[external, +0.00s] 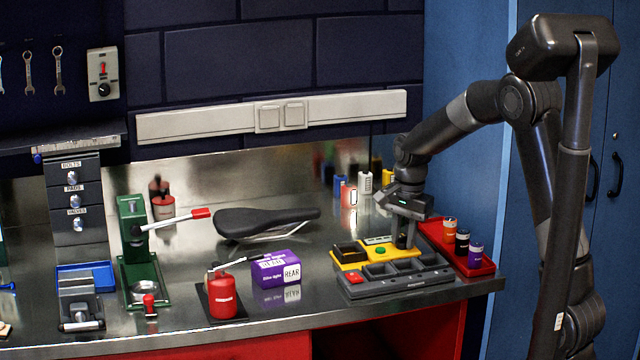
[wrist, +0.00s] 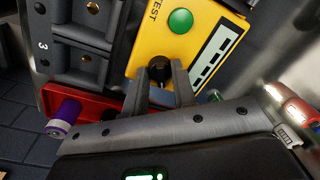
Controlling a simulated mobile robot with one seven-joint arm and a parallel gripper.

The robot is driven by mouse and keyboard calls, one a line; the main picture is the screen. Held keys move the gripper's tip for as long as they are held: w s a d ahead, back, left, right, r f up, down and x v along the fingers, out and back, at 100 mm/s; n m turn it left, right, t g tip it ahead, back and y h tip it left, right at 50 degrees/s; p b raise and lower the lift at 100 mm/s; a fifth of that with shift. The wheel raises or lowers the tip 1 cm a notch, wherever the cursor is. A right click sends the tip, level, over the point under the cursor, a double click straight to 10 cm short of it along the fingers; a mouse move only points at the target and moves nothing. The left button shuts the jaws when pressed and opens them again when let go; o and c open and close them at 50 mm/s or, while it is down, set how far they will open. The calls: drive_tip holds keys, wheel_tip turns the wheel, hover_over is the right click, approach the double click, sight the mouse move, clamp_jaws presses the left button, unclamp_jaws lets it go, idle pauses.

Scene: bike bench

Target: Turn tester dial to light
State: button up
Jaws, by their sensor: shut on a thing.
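The yellow tester (external: 350,262) stands on the right part of the bench. In the wrist view the yellow tester (wrist: 143,52) carries a round green button (wrist: 181,21), a white panel with dark marks (wrist: 214,58) and a black dial (wrist: 159,67). My gripper (external: 403,246) points down over the right end of the tester. In the wrist view my gripper (wrist: 160,84) has a finger on each side of the dial and is shut on it. The fingers hide part of the dial, and its exact pointing direction is unclear.
A grey charger-like tray (external: 405,278) with several bays lies in front of the tester. A red tray (external: 480,268) with orange, black and purple cylinders is close on the right. A purple box (external: 272,270), a red can (external: 222,297) and a bike saddle (external: 265,220) are to the left.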

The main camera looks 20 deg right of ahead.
sight(407, 243)
drive_tip(key=o, duration=1)
drive_tip(key=shift+r, duration=0.1)
drive_tip(key=shift+s+d+r, duration=0.15)
drive_tip(key=shift+r, duration=2.55)
drive_tip(key=shift+s+d+r, duration=0.1)
drive_tip(key=shift+s+r, duration=0.05)
drive_tip(key=shift+r, duration=2.5)
drive_tip(key=s+d+r+n+t, duration=0.1)
drive_tip(key=s+d+r+n, duration=0.1)
drive_tip(key=s+d+r, duration=0.3)
drive_tip(key=s+d+r+n+t, duration=0.1)
drive_tip(key=s+d+n, duration=0.2)
drive_tip(key=s, duration=0.5)
drive_tip(key=s+d+f+n+t, duration=0.1)
drive_tip(key=s, duration=0.3)
drive_tip(key=s+d+f+n+t, duration=0.1)
drive_tip(key=s+d+n, duration=0.1)
drive_tip(key=s, duration=0.2)
drive_tip(key=s+d+n+t, duration=0.1)
drive_tip(key=s+d+n, duration=0.1)
drive_tip(key=s, duration=0.2)
drive_tip(key=shift+s+f+h, duration=0.25)
drive_tip(key=shift+f+h, duration=0.05)
drive_tip(key=shift+f, duration=0.1)
